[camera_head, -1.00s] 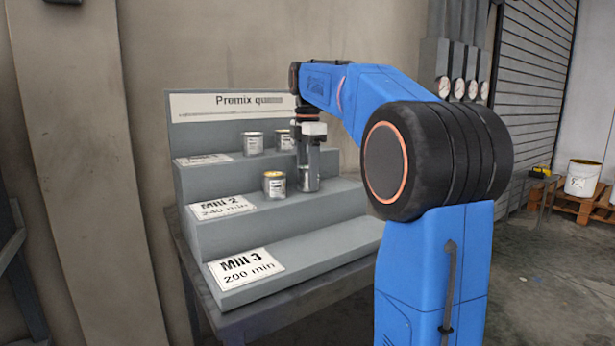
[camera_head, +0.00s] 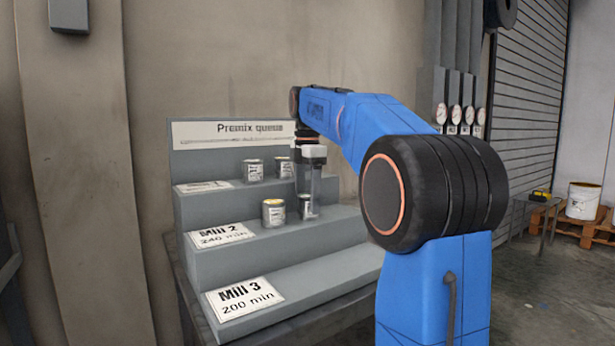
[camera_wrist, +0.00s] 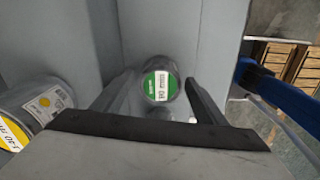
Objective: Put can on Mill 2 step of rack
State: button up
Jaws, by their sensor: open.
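A small metal can (camera_head: 306,207) stands upright on the Mill 2 step (camera_head: 345,226) of the grey rack. My gripper (camera_head: 309,212) points straight down there, its fingers either side of this can. In the wrist view, the can's round lid with a green and white label (camera_wrist: 160,87) lies between the open fingers (camera_wrist: 158,80), with gaps at both sides. A second can (camera_head: 273,212) stands to its left on the same step; its yellow label shows in the wrist view (camera_wrist: 38,108). The Mill 2 card (camera_head: 221,235) is at the step's left end.
Two cans (camera_head: 253,170) (camera_head: 282,167) stand on the top step, close to my gripper. The lower Mill 3 step (camera_head: 320,275) is empty apart from its card (camera_head: 243,298). A white bucket (camera_head: 582,200) stands on a pallet far right.

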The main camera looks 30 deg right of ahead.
aim_at(308, 196)
notch_tip(308, 196, up, 11)
jog(key=shift+f, duration=0.2)
jog(key=shift+s, duration=0.15)
dwell(0.6)
